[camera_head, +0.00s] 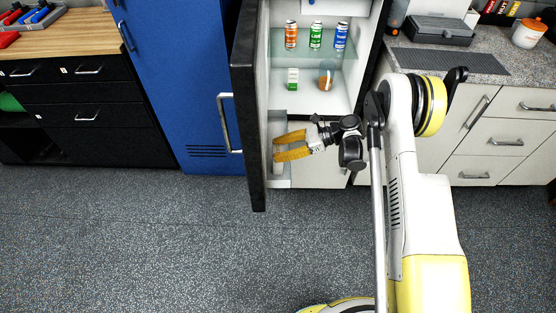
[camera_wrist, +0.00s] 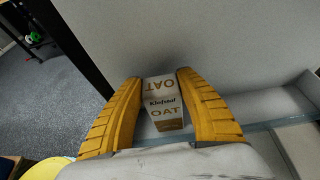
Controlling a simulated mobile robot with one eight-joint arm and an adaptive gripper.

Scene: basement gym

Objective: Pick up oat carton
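The oat carton (camera_wrist: 164,103) is a small white box with brown "OAT" lettering. In the wrist view it shows between the two fingers of my gripper (camera_wrist: 158,78), with a finger close on each side. I cannot tell whether either finger touches it. In the head view my gripper (camera_head: 276,146) has its yellow fingers spread apart, low inside the open fridge (camera_head: 310,101) by its left side. A pale patch under the lower finger may be the carton, partly hidden.
The black-edged fridge door (camera_head: 246,104) stands open at the left. Orange, green and blue cans stand on the upper shelf (camera_head: 303,61). A green-and-white carton (camera_head: 292,79) and a round orange-and-white item (camera_head: 326,80) stand below. A clear ledge (camera_wrist: 274,122) lies near the fingers.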

